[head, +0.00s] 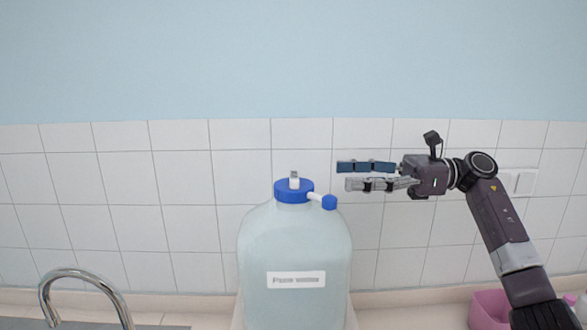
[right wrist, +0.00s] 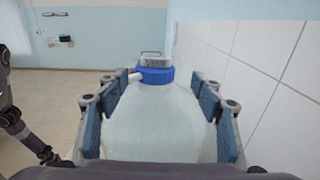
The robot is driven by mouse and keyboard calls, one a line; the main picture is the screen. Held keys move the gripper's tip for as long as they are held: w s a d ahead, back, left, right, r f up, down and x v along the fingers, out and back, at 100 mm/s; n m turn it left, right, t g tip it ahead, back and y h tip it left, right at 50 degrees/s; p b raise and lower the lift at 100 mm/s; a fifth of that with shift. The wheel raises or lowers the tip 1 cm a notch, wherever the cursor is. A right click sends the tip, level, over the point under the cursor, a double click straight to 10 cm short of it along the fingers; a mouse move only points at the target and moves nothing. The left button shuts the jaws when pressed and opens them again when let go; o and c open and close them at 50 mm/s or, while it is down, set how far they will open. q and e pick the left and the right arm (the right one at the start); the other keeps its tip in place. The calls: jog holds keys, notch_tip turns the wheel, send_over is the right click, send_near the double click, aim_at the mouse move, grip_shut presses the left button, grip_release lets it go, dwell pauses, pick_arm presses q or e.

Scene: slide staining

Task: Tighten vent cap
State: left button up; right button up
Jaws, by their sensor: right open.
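A large translucent carboy (head: 262,245) with a white label stands upright at the middle of the counter. It has a blue screw lid (head: 293,190), and a small white vent cap (head: 294,178) stands on top of that. In the right wrist view, the vent cap (right wrist: 152,59) bears dark lettering that looks like "VENT", above the blue lid (right wrist: 155,75). My right gripper (head: 342,175) is open and empty, right of the vent cap and apart from it. Its fingers point left, at about the cap's height in the picture.
A short white spout with a blue cap (head: 329,202) sticks out right from the carboy's neck. A chrome faucet (head: 85,275) stands at the left front. A pink container (head: 489,309) is at the lower right. A tiled wall (head: 180,180) runs behind.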

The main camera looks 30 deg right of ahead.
aim_at(294, 174)
jog(key=a, duration=0.1)
jog(key=a+p, duration=0.1)
jog(key=a, duration=0.1)
jog(key=a+r+p, duration=0.1)
jog(key=shift+w+a, duration=0.3)
jog(key=p+x, duration=0.1)
jog(key=x, duration=0.2)
jog(key=p+x, duration=0.2)
jog(key=x, duration=0.1)
jog(key=shift+w+d+f, duration=0.2)
jog(key=shift+w+f, duration=0.05)
jog(key=shift+w, duration=0.15)
jog(key=shift+w+a, duration=0.1)
jog(key=shift+a, duration=0.25)
jog(key=shift+a+p, duration=0.3)
jog(key=shift+a, duration=0.05)
pick_arm(q)
jog(key=r, duration=0.6)
jog(key=shift+s+a, duration=0.2)
jog(key=shift+a, duration=0.1)
pick_arm(e)
jog(key=shift+f, duration=0.1)
pick_arm(q)
jog(key=shift+s+f, duration=0.1)
jog(key=shift+s, duration=0.1)
pick_arm(e)
jog(key=shift+w, duration=0.1)
jog(key=shift+c, duration=0.3)
